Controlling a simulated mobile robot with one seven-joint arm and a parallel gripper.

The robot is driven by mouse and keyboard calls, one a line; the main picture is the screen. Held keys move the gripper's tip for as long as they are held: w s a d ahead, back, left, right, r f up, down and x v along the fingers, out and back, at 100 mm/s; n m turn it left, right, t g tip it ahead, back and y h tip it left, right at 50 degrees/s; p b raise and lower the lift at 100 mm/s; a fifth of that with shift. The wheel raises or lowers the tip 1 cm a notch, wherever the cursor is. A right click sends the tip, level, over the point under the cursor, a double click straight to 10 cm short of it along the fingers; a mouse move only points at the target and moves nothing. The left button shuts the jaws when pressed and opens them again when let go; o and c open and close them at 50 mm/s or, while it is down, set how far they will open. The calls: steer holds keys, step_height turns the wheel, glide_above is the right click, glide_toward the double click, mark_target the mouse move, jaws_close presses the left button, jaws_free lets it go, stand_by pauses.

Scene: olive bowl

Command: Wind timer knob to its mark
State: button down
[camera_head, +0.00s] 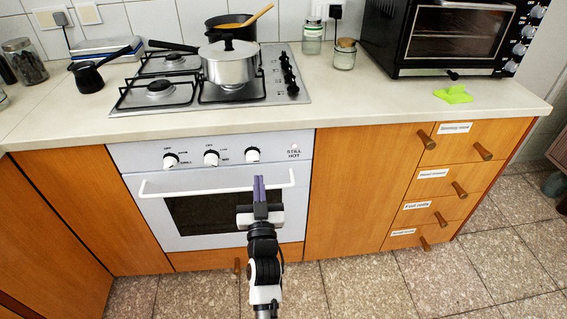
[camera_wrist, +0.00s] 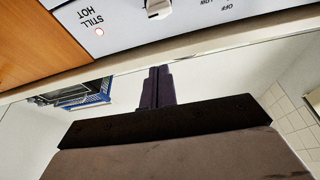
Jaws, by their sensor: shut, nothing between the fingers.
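The oven panel has three white knobs. The left knob (camera_head: 170,160) and middle knob (camera_head: 211,157) have small labels too small to read fully. The right knob (camera_head: 252,155) sits beside the red light marked "STILL HOT" (camera_head: 294,148). I cannot tell from the lettering which one is the timer, and no mark is clear. The wrist view, upside down, shows the right knob (camera_wrist: 158,9) at its top edge. My gripper (camera_head: 259,180) is shut and empty, its fingers just below the right knob in the picture and apart from it. The fingertips also show in the wrist view (camera_wrist: 158,70).
The white oven handle (camera_head: 165,193) runs across behind my gripper. The counter (camera_head: 360,103) above holds a hob (camera_head: 130,99), a steel pot (camera_head: 229,68) with a lid and a black toaster oven (camera_head: 385,50). Drawers (camera_head: 435,187) with wooden pulls stand to the right.

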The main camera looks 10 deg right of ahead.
step_height(320, 180, up, 4)
steer(key=p, duration=0.6)
glide_above(257, 159)
steer(key=s, duration=0.3)
steer(key=f+b, duration=0.2)
steer(key=f, duration=0.1)
steer(key=shift+w+b, duration=0.3)
steer(key=shift+b, duration=0.05)
steer(key=shift+a+f+b, duration=0.1)
steer(key=shift+f+b, duration=0.55)
steer(key=shift+f, duration=0.15)
